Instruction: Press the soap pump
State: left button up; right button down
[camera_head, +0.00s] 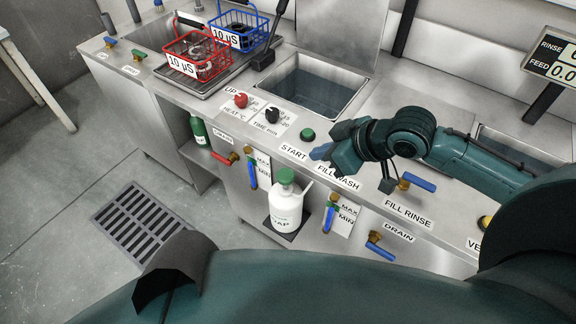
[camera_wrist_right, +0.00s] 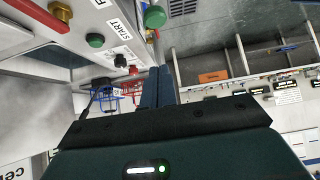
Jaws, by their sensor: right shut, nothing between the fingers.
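The soap bottle (camera_head: 286,208) is white with a green pump top (camera_head: 286,176) and a white spout to its right. It stands upright on a small dark shelf at the front of the steel bench. A green round top, apparently the pump's, also shows in the right wrist view (camera_wrist_right: 155,16). My right gripper (camera_head: 322,152) is shut and empty. In the head view it appears above and to the right of the pump, near the bench's front edge, with a visible gap. Its fingers also show in the wrist view (camera_wrist_right: 157,85). My left gripper is out of view.
The green START button (camera_head: 307,134) and the FILL WASH label (camera_head: 338,178) are close to my right gripper. Blue-handled valves (camera_head: 253,175) (camera_head: 329,218) flank the bottle. Red (camera_head: 196,58) and blue baskets (camera_head: 240,28) stand at the back. The floor has a grate (camera_head: 147,222).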

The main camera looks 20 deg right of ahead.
send_over(292, 178)
notch_tip(292, 178, down, 7)
jog(key=shift+w+r, duration=0.1)
jog(key=shift+r, duration=0.05)
notch_tip(292, 178, down, 3)
jog(key=shift+r, duration=0.1)
jog(key=shift+f, duration=0.8)
notch_tip(292, 178, down, 3)
jog(key=shift+r+b, duration=0.1)
jog(key=shift+b, duration=0.25)
